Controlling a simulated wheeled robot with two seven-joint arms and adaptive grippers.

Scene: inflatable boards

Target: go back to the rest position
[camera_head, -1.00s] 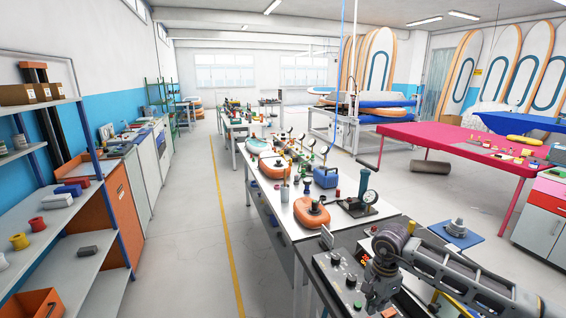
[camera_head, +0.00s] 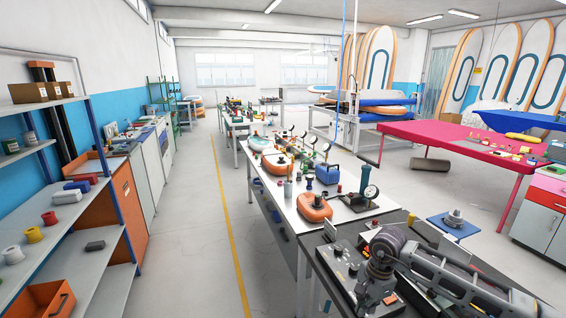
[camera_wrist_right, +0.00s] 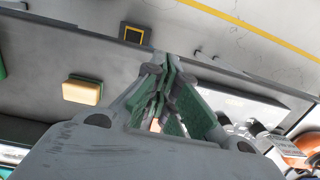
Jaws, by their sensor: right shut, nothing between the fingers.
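My right arm comes in from the lower right in the head view, bent over the near end of the long workbench. Its gripper end (camera_head: 372,298) points down beside a grey control box, partly cut off by the picture's lower edge. In the right wrist view the green-lined fingers of my right gripper (camera_wrist_right: 169,68) are together, with nothing between them. They are over a grey surface with a yellow block (camera_wrist_right: 83,90) to their left. My left gripper is in neither view.
A control box (camera_head: 343,270) is close to my right arm. A shelf rack (camera_head: 88,222) stands at left. The aisle floor (camera_head: 195,240) is clear.

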